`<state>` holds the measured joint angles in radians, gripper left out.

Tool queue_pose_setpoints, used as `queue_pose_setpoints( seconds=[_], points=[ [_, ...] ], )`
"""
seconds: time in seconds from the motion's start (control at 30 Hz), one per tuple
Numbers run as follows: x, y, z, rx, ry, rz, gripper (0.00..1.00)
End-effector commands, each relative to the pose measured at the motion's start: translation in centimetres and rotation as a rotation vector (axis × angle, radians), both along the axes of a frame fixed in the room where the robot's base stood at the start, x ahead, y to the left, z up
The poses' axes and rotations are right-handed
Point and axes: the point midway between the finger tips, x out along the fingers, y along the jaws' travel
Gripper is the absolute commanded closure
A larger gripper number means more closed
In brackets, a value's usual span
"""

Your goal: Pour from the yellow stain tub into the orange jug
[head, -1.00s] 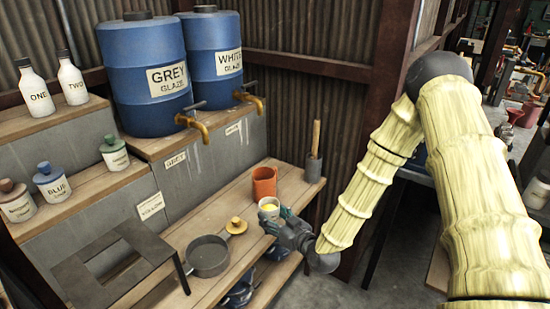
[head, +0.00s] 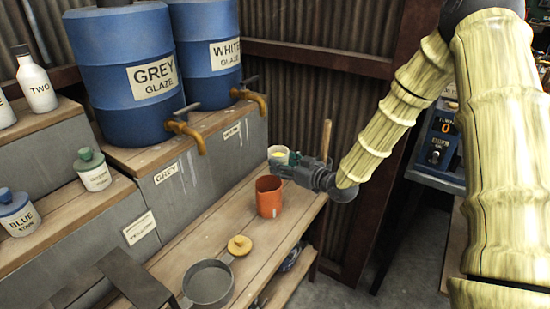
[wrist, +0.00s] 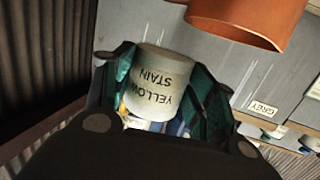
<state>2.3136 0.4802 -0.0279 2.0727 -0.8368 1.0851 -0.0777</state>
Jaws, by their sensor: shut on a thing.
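My gripper (head: 290,158) is shut on the yellow stain tub (head: 278,153), a pale tub with yellow contents showing at its open top. The tub looks about upright in the head view, raised near the orange jug (head: 269,198). The jug stands open and upright on the wooden bench; its inside bottom is hidden. In the wrist view the tub (wrist: 160,85), labelled YELLOW STAIN, sits between the teal fingers, apart from the jug (wrist: 250,15) at the top. No stream shows between them. A yellow lid (head: 239,245) with a knob lies on the bench.
A grey pan (head: 208,284) and a dark stand (head: 135,280) are on the bench left of the jug. Blue GREY and WHITE glaze drums with brass taps (head: 186,133) stand on the ledge behind.

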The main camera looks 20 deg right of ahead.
Motion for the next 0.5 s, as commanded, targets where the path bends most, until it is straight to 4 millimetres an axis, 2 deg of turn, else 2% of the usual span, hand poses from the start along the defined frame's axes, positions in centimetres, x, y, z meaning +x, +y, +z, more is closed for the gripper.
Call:
queue_pose_setpoints(
  seconds=[0.23, 0.5],
  points=[
    [0.6, 1.4, -0.9, -0.032, -0.024, 0.019, 0.72],
    [0.8, 1.3, -1.9, -0.087, -0.067, 0.021, 0.72]
  ],
)
